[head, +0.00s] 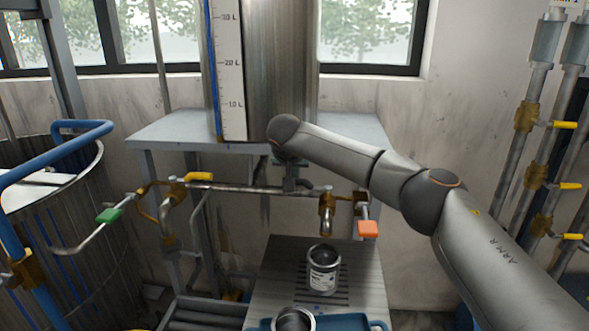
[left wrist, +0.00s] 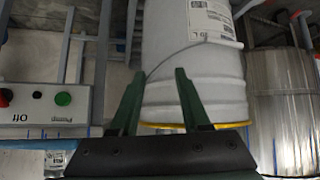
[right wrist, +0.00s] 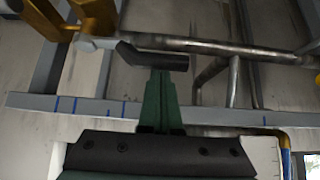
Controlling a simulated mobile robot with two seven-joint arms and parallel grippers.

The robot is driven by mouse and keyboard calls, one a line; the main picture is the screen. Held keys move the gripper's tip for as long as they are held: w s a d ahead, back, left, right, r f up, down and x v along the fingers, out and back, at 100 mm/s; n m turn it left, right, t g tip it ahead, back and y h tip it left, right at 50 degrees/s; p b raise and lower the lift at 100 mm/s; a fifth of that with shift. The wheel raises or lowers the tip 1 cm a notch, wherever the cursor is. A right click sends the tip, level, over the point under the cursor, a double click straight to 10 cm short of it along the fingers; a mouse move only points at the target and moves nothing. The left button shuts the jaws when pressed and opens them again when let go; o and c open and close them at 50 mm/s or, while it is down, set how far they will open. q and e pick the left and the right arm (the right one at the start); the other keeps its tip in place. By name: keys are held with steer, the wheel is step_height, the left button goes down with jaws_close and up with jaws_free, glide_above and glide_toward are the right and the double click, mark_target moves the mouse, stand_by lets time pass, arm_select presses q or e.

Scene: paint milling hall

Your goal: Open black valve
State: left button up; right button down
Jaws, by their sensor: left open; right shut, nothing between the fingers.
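In the right wrist view the black handle (right wrist: 150,58) lies roughly along the pipe, just beyond my right fingertips. My right gripper (right wrist: 160,76) is shut with nothing between its fingers; its tips meet the handle's edge in the picture, but I cannot tell whether they touch. In the head view the right gripper (head: 279,161) is mostly hidden under its own wrist. My left gripper (left wrist: 158,98) is open and empty, with a white bucket (left wrist: 195,65) beyond its fingers.
The yellow handle (head: 198,177), green handle (head: 109,215) and orange-red handle (head: 368,228) sit on nearby pipes. An open can (head: 323,270) stands on the grate below. A pump box (left wrist: 45,103) with red and green buttons shows in the left wrist view.

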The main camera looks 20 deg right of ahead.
steer(key=shift+s+a, duration=0.1)
steer(key=shift+s, duration=0.05)
steer(key=shift+s, duration=0.1)
stand_by(0.4)
steer(key=shift+s+a+n+y+p, duration=0.15)
steer(key=shift+n+y+p, duration=0.15)
steer(key=shift+n, duration=0.1)
